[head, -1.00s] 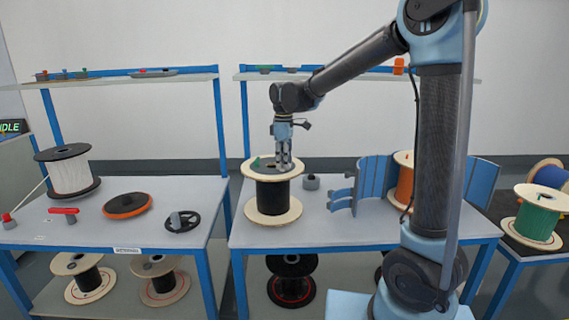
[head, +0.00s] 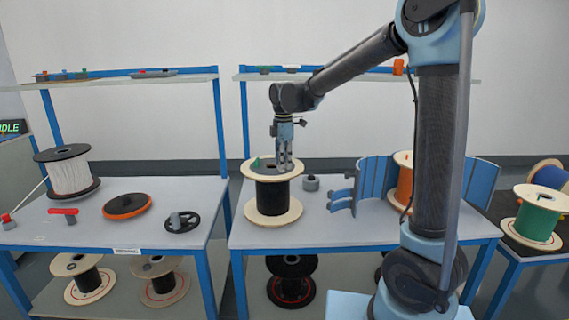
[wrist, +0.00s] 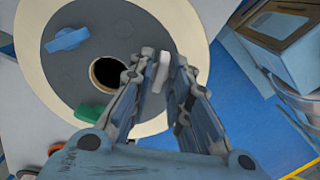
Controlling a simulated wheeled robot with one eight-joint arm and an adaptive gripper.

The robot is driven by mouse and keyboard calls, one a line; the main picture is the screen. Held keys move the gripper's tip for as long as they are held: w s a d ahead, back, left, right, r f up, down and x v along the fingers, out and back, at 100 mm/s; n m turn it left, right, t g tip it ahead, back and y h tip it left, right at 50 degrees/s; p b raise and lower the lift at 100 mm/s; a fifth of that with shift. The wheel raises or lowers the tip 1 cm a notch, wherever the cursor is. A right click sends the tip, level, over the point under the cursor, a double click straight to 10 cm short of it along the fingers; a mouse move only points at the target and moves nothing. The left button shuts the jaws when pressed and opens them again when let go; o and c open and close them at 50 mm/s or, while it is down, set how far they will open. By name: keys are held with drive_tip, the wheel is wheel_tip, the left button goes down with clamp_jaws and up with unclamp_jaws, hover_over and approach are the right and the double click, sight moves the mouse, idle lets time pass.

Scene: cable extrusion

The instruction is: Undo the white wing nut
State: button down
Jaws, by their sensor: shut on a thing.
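A spool with pale flanges and a dark winding (head: 272,197) stands upright on the middle table. A grey disc (wrist: 60,75) with a dark centre hole lies on its top flange. The white wing nut (wrist: 160,73) is at the right part of the disc in the wrist view, between my fingertips. My gripper (head: 285,166) points down over the right side of the spool top and is shut on the white wing nut. A blue wing nut (wrist: 68,39) and a green wing nut (wrist: 91,111) also sit on the disc. The fingers partly hide the white one.
A small grey part (head: 310,183) and a blue curved rack (head: 372,182) stand right of the spool.

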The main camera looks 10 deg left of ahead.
idle(0.3)
drive_tip(key=c, duration=1.7)
unclamp_jaws()
wheel_tip(320, 180, up, 12)
